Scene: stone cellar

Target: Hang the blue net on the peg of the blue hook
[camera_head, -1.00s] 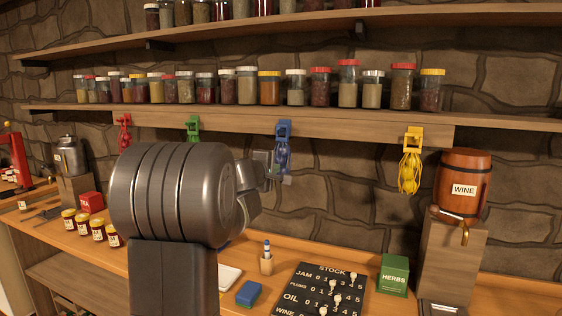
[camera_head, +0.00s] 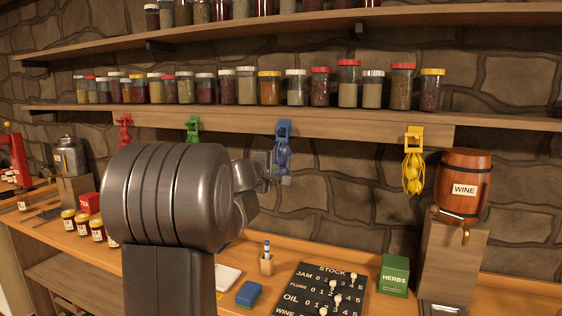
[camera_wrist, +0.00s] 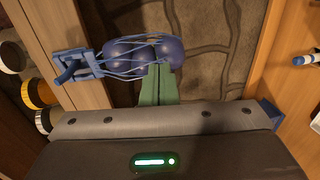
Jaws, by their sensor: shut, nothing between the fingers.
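The blue hook (camera_head: 283,130) is fixed to the front board of the lower shelf and also shows in the wrist view (camera_wrist: 72,66), its peg pointing out. The blue net (camera_head: 283,158) of dark round fruit hangs just below it. In the wrist view the net (camera_wrist: 130,54) has strings that converge at the hook; I cannot tell exactly how the loop sits on the peg. My gripper (camera_wrist: 161,70) has its green fingers shut and empty, right at the lower part of the net, in front of it or touching. In the head view my gripper (camera_head: 283,180) is partly hidden by my arm.
Red (camera_head: 123,130), green (camera_head: 193,128) and yellow (camera_head: 412,140) hooks with nets hang along the same board. Jars line the shelf above.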

